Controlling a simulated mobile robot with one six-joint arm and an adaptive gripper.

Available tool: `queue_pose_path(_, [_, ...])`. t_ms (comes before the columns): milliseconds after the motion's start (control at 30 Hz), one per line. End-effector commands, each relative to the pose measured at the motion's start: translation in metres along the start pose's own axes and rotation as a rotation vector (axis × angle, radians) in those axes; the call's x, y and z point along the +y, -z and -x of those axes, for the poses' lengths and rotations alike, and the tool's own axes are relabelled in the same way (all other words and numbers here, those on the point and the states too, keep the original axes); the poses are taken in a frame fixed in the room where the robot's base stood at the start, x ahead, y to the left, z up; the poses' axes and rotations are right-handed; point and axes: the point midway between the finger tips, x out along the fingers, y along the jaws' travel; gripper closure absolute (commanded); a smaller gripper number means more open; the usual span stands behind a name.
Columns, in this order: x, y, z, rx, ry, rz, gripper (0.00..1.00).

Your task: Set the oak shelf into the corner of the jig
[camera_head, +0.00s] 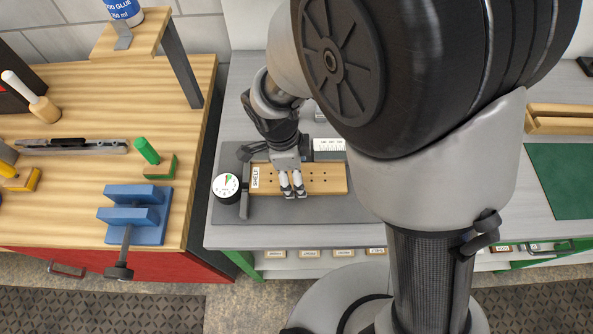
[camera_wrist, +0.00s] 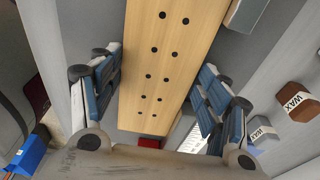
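The oak shelf (camera_head: 325,178) is a pale board with rows of dark holes and a SHELF label at its left end. It lies lengthwise left to right over the jig's grey plate (camera_head: 330,211). Its left end is close beside the jig's dark upright stop (camera_head: 245,203); I cannot tell if they touch. My gripper (camera_head: 293,192) is over the board's middle. The back edge is partly hidden by my wrist.
A dial gauge (camera_head: 226,186) stands left of the stop. A white scaled block (camera_head: 329,149) is behind the shelf. A blue vise (camera_head: 137,213) and a green-handled tool (camera_head: 147,151) are on the left wooden bench. A green mat (camera_head: 565,180) lies at right. My arm hides the middle right.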

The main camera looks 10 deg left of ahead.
Motion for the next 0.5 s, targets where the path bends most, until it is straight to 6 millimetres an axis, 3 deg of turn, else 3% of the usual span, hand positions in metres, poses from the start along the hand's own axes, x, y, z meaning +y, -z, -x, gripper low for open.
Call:
queue_pose_path(267, [0.0003, 0.0005, 0.0001, 0.001, -0.001, 0.0, 0.1])
queue_pose_path(500, [0.0008, 0.001, -0.0002, 0.003, -0.003, 0.0, 0.1])
